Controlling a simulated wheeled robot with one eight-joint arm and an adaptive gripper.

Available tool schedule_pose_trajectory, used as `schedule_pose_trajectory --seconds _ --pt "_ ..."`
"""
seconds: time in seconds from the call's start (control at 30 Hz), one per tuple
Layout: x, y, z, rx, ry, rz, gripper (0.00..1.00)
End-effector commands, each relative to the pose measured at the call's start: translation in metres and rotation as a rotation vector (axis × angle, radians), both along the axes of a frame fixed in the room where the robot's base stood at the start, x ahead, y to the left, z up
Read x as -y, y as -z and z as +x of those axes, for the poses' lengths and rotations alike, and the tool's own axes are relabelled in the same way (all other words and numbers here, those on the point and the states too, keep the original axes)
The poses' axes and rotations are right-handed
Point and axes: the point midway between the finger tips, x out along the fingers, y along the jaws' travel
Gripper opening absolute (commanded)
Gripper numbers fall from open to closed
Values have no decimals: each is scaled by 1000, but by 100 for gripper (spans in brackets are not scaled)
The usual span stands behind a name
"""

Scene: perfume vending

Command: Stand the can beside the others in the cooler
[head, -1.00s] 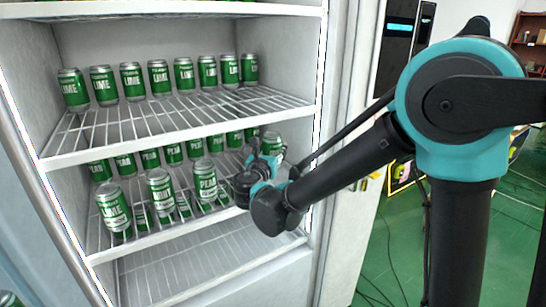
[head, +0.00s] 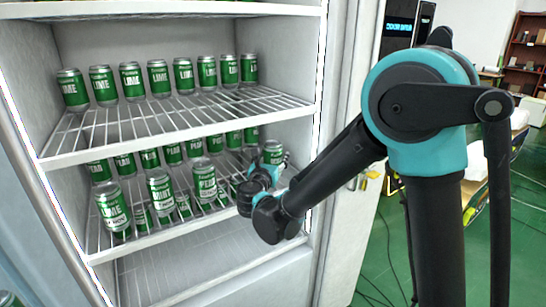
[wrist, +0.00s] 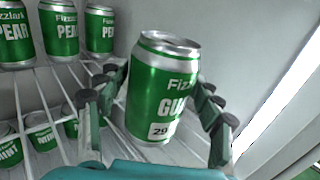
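A green can with a label starting "GUA" (wrist: 160,90) stands between the two fingers of my gripper (wrist: 163,85) in the wrist view. The fingertips lie close against both sides of the can, and it leans slightly. In the head view this can (head: 273,152) shows at the right end of the middle shelf, partly hidden behind my gripper (head: 258,180). I cannot tell whether its base touches the shelf.
PEAR cans (head: 173,153) stand in a row behind on the middle shelf. LIME cans (head: 158,77) line the top wire shelf (head: 170,115). The cooler's right wall (wrist: 250,50) is close beside my gripper.

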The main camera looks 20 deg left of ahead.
Motion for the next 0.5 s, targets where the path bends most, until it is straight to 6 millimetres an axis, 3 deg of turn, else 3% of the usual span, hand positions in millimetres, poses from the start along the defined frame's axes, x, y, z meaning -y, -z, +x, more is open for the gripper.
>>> schedule_pose_trajectory --seconds 0.4,0.5 --pt "0 -3 0 0 0 0 76" --pt "1 -3 -11 0 -1 0 76"
